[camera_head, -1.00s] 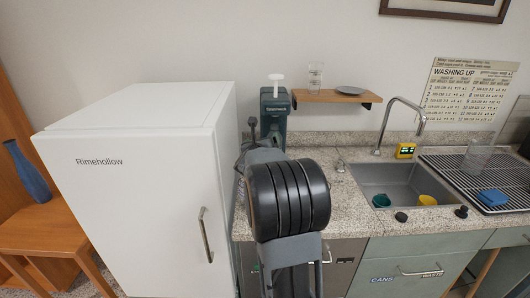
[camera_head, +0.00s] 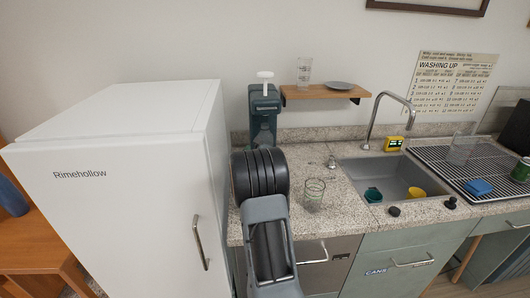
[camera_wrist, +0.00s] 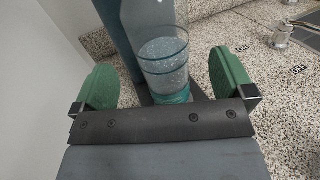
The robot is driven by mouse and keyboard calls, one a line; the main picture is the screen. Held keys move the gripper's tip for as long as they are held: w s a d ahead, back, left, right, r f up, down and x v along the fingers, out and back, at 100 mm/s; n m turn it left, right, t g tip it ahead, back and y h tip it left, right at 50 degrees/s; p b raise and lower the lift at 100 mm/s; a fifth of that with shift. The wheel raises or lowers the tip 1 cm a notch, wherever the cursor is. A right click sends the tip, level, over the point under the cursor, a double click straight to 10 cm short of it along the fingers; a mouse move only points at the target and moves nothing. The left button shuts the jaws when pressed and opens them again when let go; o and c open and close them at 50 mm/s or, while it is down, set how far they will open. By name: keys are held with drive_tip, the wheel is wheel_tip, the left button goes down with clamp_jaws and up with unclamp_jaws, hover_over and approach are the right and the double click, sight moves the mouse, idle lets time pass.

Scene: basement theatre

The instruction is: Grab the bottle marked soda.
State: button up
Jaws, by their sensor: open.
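I see no bottle that I can read as marked soda. A blue bottle-like vessel (camera_head: 12,197) stands on the wooden table at the far left, partly cut off, with no readable label. My gripper (camera_wrist: 164,78) is open in the wrist view, its green-padded fingers wide apart. Between and beyond them is a clear glass (camera_wrist: 163,55) with a bluish lower part, standing before a teal machine (camera_wrist: 125,30). I cannot tell whether the fingers surround it. In the head view my arm hides the gripper.
The teal machine (camera_head: 265,112) stands beside the white fridge (camera_head: 110,150). Another view of a clear glass (camera_head: 314,194) is on the counter (camera_head: 345,205).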

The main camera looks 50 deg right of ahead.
sight(264, 146)
drive_tip(key=shift+p+x, duration=0.9)
drive_tip(key=shift+x, duration=1.6)
drive_tip(key=c, duration=1.2)
drive_tip(key=shift+c, duration=0.8)
drive_tip(key=shift+r, duration=0.1)
